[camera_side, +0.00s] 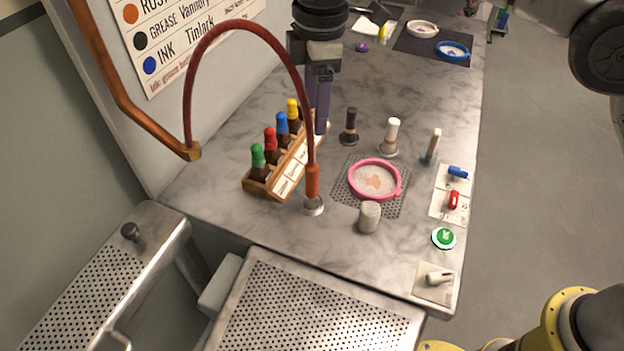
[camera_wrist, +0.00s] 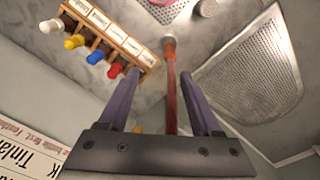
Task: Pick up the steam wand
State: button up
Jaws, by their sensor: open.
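The steam wand (camera_side: 312,182) has an orange-red handle and stands upright on the bench in a small round metal holder (camera_side: 313,206). A dark red hose (camera_side: 235,28) arches from its top over to a copper pipe at the wall. My gripper (camera_side: 321,130), with purple fingers, points down behind the bottle rack, above the handle in the side view. In the wrist view my gripper (camera_wrist: 160,78) is open, and the wand (camera_wrist: 171,85) with its hose shows between the two fingers. I see no contact; the depth between them is unclear.
A wooden rack (camera_side: 285,165) of bottles with coloured caps stands left of the wand. A pink-rimmed dish (camera_side: 374,179) on a perforated mat and a grey cylinder (camera_side: 369,217) stand to its right. A perforated metal board (camera_side: 315,310) lies at the front.

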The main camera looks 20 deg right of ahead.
aim_at(312, 182)
jog(key=a+f, duration=0.1)
jog(key=s+f, duration=0.1)
jog(key=shift+a+f, duration=0.35)
jog(key=shift+a, duration=0.05)
notch_tip(312, 182, down, 7)
jog(key=shift+d+r, duration=0.1)
jog(key=f, duration=0.5)
jog(key=shift+s+d+f, duration=0.1)
jog(key=shift+s+d, duration=0.15)
jog(key=shift+s, duration=0.05)
jog(key=shift+f, duration=0.6)
grip_shut()
